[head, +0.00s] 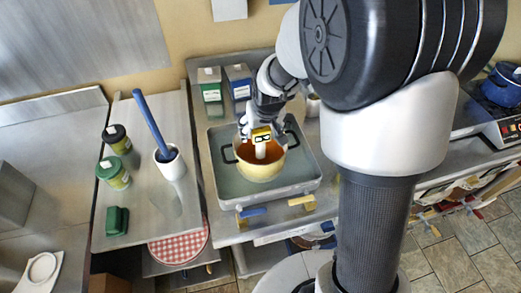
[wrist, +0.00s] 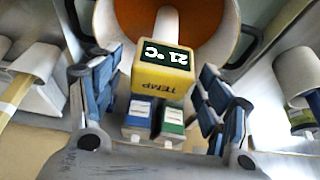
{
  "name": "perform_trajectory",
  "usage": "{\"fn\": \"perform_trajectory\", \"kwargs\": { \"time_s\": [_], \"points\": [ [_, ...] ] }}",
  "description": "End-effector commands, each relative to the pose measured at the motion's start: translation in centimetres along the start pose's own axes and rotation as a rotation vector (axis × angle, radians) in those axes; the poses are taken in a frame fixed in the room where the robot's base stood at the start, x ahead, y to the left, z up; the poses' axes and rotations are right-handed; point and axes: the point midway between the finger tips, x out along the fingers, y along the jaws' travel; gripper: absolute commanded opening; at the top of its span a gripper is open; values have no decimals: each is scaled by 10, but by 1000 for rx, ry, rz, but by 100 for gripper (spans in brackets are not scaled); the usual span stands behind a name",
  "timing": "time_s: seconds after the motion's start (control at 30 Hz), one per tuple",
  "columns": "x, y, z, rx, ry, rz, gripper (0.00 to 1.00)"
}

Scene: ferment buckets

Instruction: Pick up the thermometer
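The thermometer has a yellow head (head: 261,134) with a dark display and a pale stem that reaches down into a cream pot (head: 259,174). In the wrist view, the thermometer head (wrist: 163,82) reads 21 °C and carries the word TEMP. My gripper (head: 262,127) is above the pot at the thermometer head. In the wrist view, its blue-padded fingers are apart, one on each side of the head, with a visible gap on the left and a narrower one on the right. I see no clear contact. The pot has an orange inside and dark side handles.
The pot stands in a grey basin (head: 221,192). Green (head: 211,93) and blue (head: 238,82) boxes stand behind it. Left are a white crock (head: 170,163) with a blue-handled tool, two jars (head: 114,172) and a green block (head: 117,221). A blue pot (head: 502,84) is far right.

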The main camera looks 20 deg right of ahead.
Motion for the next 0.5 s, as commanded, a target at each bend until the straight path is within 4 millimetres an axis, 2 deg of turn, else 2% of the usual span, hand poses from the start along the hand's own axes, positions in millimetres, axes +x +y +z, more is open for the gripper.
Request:
{"fn": "perform_trajectory", "kwargs": {
  "time_s": [0.07, 0.5],
  "points": [
    [0, 0, 0, 0, 0, 0, 64],
    [0, 0, 0, 0, 0, 0, 34]
  ]
}}
